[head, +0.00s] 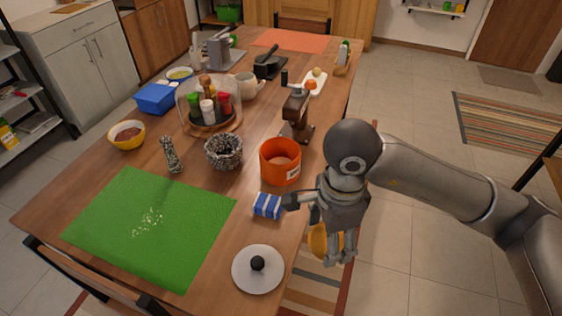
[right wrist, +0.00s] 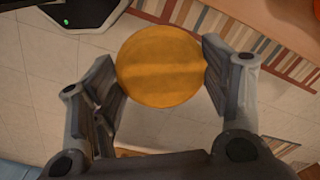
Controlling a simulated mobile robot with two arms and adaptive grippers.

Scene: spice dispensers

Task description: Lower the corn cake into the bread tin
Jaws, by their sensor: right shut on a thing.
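The corn cake (right wrist: 160,68) is a round yellow disc between the fingers of my right gripper (right wrist: 162,78) in the right wrist view. In the head view my right gripper (head: 336,252) points down and is shut on the corn cake (head: 318,241), which is partly hidden behind the fingers. They are beyond the table's right edge, above the floor. The bread tin (head: 268,167), an open orange round tin with a pale label, stands upright on the table, up and left of the gripper. The cake is apart from it. My left gripper is not in view.
A grey lid with a black knob (head: 256,283) lies near the table's right edge. A blue-and-white packet (head: 267,206) lies below the tin. A speckled pot (head: 223,152) and a brown grinder (head: 296,112) stand close to it. A green mat (head: 150,225) lies left.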

